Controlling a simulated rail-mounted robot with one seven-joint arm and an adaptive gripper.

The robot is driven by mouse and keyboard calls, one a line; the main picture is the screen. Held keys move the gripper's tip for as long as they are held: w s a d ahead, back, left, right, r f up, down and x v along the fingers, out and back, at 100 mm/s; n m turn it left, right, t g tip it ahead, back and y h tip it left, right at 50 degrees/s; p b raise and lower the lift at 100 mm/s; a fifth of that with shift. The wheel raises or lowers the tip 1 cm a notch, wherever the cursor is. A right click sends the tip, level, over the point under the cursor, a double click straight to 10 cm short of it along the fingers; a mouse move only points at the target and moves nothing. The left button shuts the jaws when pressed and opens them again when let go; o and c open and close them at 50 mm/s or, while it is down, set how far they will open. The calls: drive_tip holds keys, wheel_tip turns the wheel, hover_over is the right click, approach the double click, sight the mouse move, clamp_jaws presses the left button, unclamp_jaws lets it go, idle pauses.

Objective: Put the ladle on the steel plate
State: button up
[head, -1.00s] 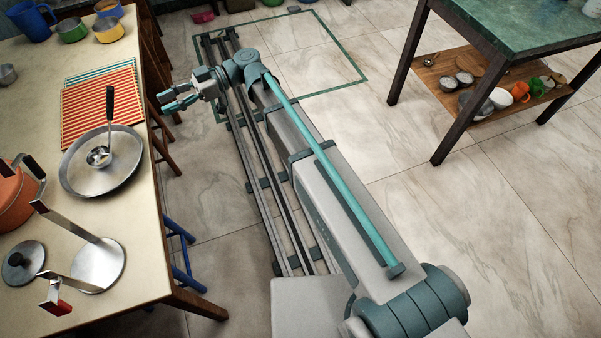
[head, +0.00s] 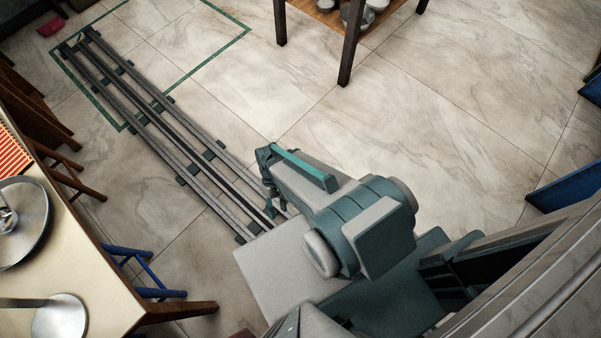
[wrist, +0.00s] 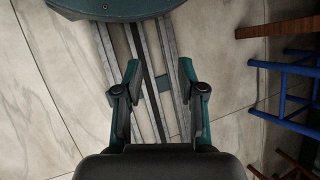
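The steel plate (head: 38,243) is on the cream table at the left edge of the head view, partly cut off. The ladle (head: 6,222) shows only in part at the picture edge; its steel bowl appears to be on the plate, and its handle is mostly out of frame. My gripper (wrist: 158,68) is open in the wrist view, with its two fingers apart and nothing between them. It points down over the floor and rails, away from the table. In the head view I cannot make out its fingers clearly.
The cream table (head: 95,270) has a round steel piece with a bar (head: 62,318) near its corner. A blue stool (head: 135,262) and brown chairs stand beside it. Floor rails (head: 150,115) run alongside. A dark-legged table (head: 345,55) stands at the top; blue panels (head: 565,190) are at right.

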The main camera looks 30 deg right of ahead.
drive_tip(key=s+d+f+m+h, duration=0.1)
drive_tip(key=s+d+m+h, duration=0.1)
drive_tip(key=s+d, duration=0.4)
drive_tip(key=shift+s+d+f+g, duration=0.15)
drive_tip(key=shift+s+f+g, duration=0.25)
drive_tip(key=shift+s, duration=0.7)
drive_tip(key=shift+r, duration=0.1)
wheel_tip(320, 180, up, 9)
drive_tip(key=p, duration=0.8)
drive_tip(key=shift+f+p, duration=0.2)
drive_tip(key=shift+p, duration=0.15)
